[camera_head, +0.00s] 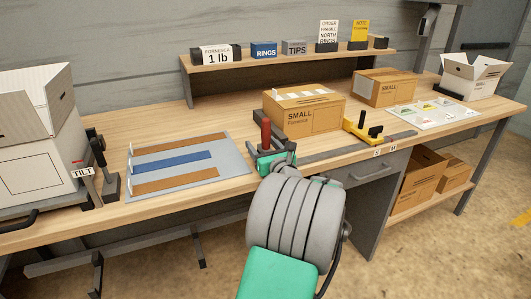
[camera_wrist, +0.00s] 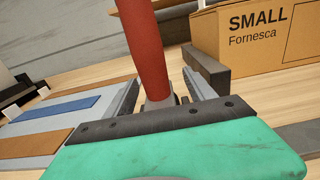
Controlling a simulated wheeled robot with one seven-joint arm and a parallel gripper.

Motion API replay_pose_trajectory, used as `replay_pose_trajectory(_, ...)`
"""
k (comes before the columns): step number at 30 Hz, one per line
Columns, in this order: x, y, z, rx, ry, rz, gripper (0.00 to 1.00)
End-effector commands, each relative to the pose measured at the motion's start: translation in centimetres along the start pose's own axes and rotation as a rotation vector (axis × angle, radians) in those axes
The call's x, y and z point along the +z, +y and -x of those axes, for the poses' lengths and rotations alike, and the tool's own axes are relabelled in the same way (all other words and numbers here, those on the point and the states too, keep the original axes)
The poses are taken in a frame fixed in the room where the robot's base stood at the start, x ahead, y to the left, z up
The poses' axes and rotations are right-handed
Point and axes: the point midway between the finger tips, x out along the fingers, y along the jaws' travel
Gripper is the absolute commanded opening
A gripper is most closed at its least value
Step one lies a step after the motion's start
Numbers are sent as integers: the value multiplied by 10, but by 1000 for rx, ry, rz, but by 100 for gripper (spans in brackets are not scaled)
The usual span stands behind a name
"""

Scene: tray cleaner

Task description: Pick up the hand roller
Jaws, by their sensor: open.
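The hand roller shows as a red upright handle (camera_head: 266,135) on the workbench in the head view. In the wrist view its red handle (camera_wrist: 144,45) rises between my two fingers, slightly tilted, with a grey part below it. The lower end is hidden behind my gripper's green and black housing. My gripper (camera_wrist: 160,92) is open, with one dark finger on each side of the roller and gaps visible beside it. In the head view my gripper (camera_head: 269,152) is at the bench's front edge, around the roller.
A grey board (camera_head: 236,165) with brown and blue strips lies left of the roller. A small cardboard box (camera_head: 312,118) stands close behind and right of it. A yellow and black tool (camera_head: 362,133) lies farther right. A shelf (camera_head: 290,62) runs along the back.

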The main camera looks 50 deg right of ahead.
Motion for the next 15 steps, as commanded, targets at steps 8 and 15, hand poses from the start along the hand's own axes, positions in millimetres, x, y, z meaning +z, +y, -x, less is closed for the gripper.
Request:
replay_pose_trajectory(8, 0, 0, 0, 0, 0, 0, 55)
replay_pose_trajectory(15, 0, 0, 0, 0, 0, 0, 35)
